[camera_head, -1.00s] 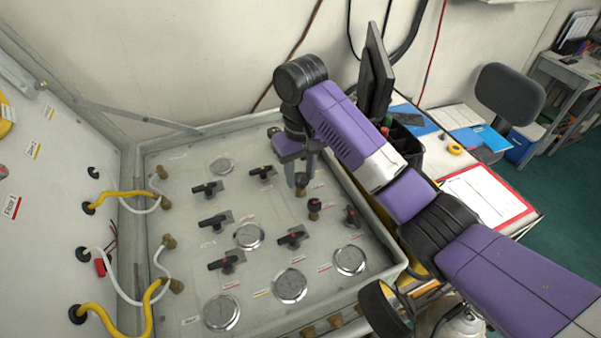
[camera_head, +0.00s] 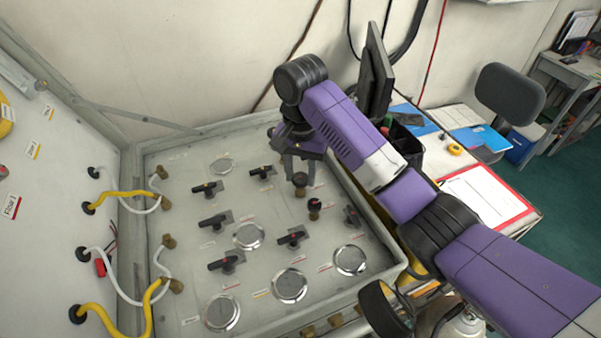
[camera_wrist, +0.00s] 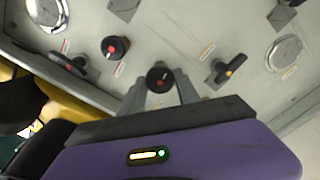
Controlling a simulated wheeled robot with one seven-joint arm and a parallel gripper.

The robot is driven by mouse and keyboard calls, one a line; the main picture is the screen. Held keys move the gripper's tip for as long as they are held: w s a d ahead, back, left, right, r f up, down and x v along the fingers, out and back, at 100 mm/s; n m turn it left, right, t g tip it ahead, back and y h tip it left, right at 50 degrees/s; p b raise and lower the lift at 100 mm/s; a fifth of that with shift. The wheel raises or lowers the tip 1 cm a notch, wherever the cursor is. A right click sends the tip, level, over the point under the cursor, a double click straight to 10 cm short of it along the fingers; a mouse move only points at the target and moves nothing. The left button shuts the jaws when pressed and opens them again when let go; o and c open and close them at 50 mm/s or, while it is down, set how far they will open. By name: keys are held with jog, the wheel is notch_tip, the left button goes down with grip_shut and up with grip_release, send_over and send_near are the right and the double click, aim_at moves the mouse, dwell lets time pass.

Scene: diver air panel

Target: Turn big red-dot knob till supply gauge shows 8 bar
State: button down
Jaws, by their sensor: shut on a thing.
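My gripper (camera_head: 300,168) reaches down from above onto a round black knob with a brass base (camera_head: 300,189). In the wrist view its two fingers (camera_wrist: 160,84) stand on either side of this knob (camera_wrist: 158,77), which has a red dot on top, and are shut on it. A second round red-dot knob (camera_head: 315,208) stands beside it, free; it also shows in the wrist view (camera_wrist: 116,47). Several round gauges, such as one at the right (camera_head: 349,260), are set in the panel (camera_head: 190,305). Their needles and labels are too small to read, so I cannot tell which is supply.
Several black lever handles stand up from the panel, such as one with a yellow mark (camera_wrist: 229,70) close to the fingers. A raised rim (camera_head: 362,215) borders the panel. Yellow and white hoses (camera_head: 120,200) loop at the left. A desk with papers (camera_head: 485,195) stands at the right.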

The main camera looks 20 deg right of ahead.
aim_at(301, 177)
jog(key=shift+m, duration=0.5)
jog(key=c, duration=0.9)
grip_release()
notch_tip(301, 177, up, 7)
jog(key=shift+f, duration=0.1)
jog(key=shift+r, duration=0.5)
